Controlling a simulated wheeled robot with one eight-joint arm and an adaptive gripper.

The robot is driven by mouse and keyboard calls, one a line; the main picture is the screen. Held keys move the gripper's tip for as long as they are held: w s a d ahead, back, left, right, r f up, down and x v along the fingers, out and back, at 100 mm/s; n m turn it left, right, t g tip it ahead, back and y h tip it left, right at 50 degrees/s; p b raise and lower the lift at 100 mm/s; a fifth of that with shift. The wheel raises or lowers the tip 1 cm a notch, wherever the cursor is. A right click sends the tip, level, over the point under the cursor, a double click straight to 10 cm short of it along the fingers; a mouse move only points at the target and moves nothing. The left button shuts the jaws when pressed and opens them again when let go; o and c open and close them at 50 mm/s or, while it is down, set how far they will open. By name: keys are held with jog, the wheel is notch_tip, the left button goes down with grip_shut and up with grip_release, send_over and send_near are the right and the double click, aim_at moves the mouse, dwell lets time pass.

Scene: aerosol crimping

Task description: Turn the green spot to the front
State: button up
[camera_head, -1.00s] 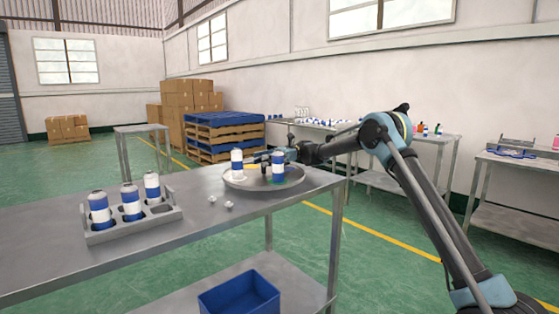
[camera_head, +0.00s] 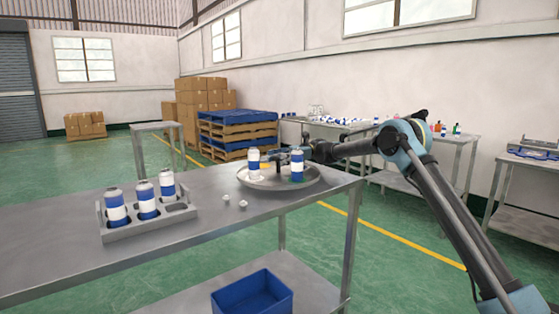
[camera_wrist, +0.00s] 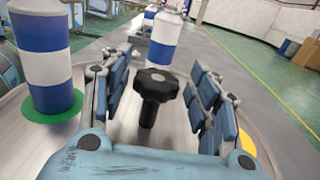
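A round grey turntable (camera_head: 262,184) stands on the metal table. Its black knob (camera_wrist: 155,84) rises in the middle in the wrist view. The green spot (camera_wrist: 52,107) lies on the left of the plate in the wrist view, partly under a blue-and-white can (camera_wrist: 42,55). That can is the right-hand one (camera_head: 297,166) in the head view. A second can (camera_head: 254,163) stands at the plate's left; it also shows beyond the knob (camera_wrist: 164,42). A yellow spot (camera_wrist: 247,143) is partly hidden behind my gripper. My gripper (camera_wrist: 157,98) is open, its fingers on either side of the knob with gaps visible.
A grey rack (camera_head: 150,226) with several cans stands left of the turntable. Two small pale pieces (camera_head: 234,202) lie on the table between them. A blue bin (camera_head: 252,293) sits on the lower shelf. The table (camera_head: 75,255) has bare room at the front left.

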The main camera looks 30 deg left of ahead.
jog(key=shift+s, duration=0.15)
jog(key=shift+r, duration=0.15)
jog(key=shift+r, duration=0.3)
notch_tip(320, 180, up, 9)
dwell(0.7)
